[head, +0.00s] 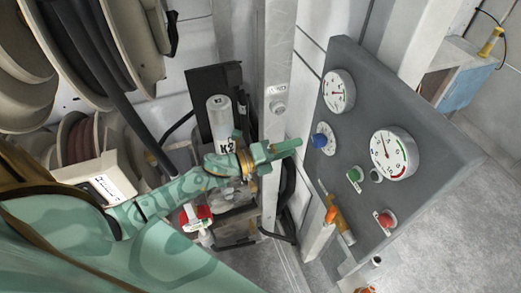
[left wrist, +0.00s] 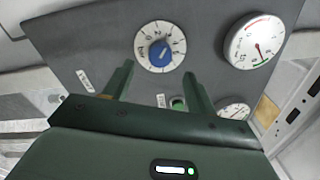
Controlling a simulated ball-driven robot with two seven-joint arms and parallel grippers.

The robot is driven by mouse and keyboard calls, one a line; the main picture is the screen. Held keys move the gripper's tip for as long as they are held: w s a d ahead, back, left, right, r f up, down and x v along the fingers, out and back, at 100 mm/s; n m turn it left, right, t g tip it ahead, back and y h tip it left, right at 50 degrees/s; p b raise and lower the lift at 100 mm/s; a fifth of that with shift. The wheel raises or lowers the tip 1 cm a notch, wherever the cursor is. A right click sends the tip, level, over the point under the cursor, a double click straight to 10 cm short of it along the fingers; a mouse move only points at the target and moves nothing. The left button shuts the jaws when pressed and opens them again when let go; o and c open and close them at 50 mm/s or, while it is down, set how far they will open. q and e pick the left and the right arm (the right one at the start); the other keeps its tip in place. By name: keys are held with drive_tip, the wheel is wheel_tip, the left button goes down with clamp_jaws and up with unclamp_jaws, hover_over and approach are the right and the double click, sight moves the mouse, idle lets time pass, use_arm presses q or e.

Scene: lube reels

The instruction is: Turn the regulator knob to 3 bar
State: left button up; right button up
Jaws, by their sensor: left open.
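The blue regulator knob (head: 320,140) sits on the grey panel, left of the larger gauge. In the left wrist view the knob (left wrist: 162,53) has a white numbered ring around it; its exact setting is too small to read. My left gripper (head: 284,148) is to the left of the knob, its fingers pointing at the panel. In the left wrist view the left gripper (left wrist: 157,78) is open, with nothing between its fingers, and the knob shows just beyond the fingertips. No contact is visible. My right gripper is not in view.
The grey panel (head: 350,60) carries a smaller gauge (head: 338,92), a larger gauge (head: 394,154), a green button (head: 355,175) and a red button (head: 386,219). An orange-handled part (head: 340,224) stands below. A metal post (head: 279,60) and hose reels (head: 132,40) are left.

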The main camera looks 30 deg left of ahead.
use_arm(q)
drive_tip(key=v, duration=0.9)
drive_tip(key=shift+s+a+b, duration=0.25)
drive_tip(key=shift+b, duration=0.2)
